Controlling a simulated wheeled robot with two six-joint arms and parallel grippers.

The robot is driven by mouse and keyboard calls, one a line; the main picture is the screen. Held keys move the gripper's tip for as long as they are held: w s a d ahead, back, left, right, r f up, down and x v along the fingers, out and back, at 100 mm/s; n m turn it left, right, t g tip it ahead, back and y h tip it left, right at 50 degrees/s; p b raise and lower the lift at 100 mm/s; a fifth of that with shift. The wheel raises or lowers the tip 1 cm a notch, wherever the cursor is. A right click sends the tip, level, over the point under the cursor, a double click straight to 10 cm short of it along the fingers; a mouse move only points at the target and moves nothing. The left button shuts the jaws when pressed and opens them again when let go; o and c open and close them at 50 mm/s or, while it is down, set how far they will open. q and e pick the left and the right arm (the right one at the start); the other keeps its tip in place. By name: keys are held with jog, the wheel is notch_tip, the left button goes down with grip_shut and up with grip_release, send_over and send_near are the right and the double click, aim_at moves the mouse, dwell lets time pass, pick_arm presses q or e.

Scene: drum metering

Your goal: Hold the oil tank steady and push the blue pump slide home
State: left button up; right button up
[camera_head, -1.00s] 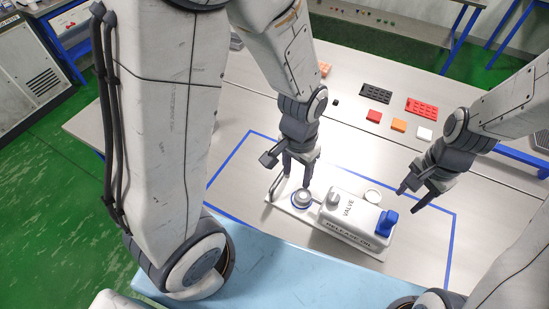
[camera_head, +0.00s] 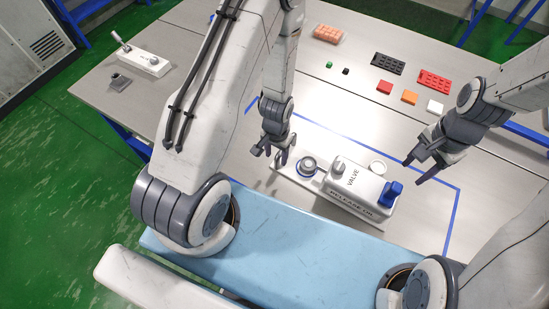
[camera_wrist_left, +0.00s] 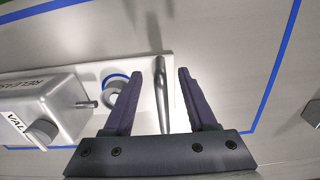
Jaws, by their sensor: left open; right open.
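The white oil tank (camera_head: 370,188), marked VALVE and RELEASE OIL, sits on a pale base plate inside a blue tape outline. The blue pump slide (camera_head: 393,192) stands out at the tank's right end. My left gripper (camera_head: 272,155) is open over the plate's left end, beside the round metal knob (camera_head: 307,166). In the left wrist view its two fingers (camera_wrist_left: 165,95) stand either side of a metal bar handle (camera_wrist_left: 162,85), with gaps on both sides. The tank (camera_wrist_left: 50,105) is left of them there. My right gripper (camera_head: 412,170) is open and empty, above and right of the blue slide.
Behind the tank lie a black block (camera_head: 388,63), a red block (camera_head: 434,79), and small red, orange and white blocks. A white lever box (camera_head: 145,60) stands at the table's far left. The table right of the tank is clear.

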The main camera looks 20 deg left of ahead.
aim_at(276, 160)
pick_arm(q)
jog(key=shift+f, duration=1.95)
grip_shut()
pick_arm(e)
jog(key=o, duration=0.3)
